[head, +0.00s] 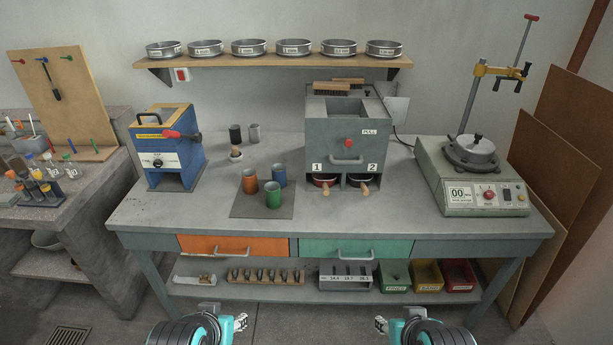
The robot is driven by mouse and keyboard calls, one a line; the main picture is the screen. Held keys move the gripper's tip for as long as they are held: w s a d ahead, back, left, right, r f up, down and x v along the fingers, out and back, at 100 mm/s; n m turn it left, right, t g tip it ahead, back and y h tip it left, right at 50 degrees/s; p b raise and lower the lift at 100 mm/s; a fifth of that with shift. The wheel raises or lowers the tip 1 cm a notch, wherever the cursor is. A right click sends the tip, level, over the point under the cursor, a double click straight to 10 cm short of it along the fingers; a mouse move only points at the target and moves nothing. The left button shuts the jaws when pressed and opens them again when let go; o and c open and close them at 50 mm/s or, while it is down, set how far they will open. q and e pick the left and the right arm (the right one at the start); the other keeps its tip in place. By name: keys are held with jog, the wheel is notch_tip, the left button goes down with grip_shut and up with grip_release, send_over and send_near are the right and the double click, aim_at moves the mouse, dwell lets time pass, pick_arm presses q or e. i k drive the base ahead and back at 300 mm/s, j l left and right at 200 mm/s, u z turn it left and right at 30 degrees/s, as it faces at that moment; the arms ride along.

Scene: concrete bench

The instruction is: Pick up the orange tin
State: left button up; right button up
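The orange tin (250,182) stands upright on a dark mat (240,211) on the bench. A blue tin (279,176) stands to its right, and a green tin (272,196) stands in front, between the two. My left gripper (241,322) is low at the bottom of the head view, below the bench front and well away from the tins. My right gripper (380,325) is at the same height further right, also apart from everything. Both grippers are small and seen from an angle, so their finger opening is unclear.
A blue machine (170,150) stands left of the mat and a grey splitter box (346,135) stands right. Orange (233,247) and green (355,250) drawers are shut. The bench right of the splitter is partly clear.

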aim_at(249, 175)
jog(key=i+l+u, duration=0.2)
jog(key=l+u, duration=0.3)
jog(key=l, duration=1.2)
jog(key=l+u, duration=0.5)
jog(key=l, duration=1.15)
jog(key=i+j+z, duration=0.1)
jog(key=j, duration=0.45)
jog(key=i+j+z, duration=0.1)
jog(key=j, duration=0.45)
jog(key=i+j+z, duration=0.1)
jog(key=j, duration=0.45)
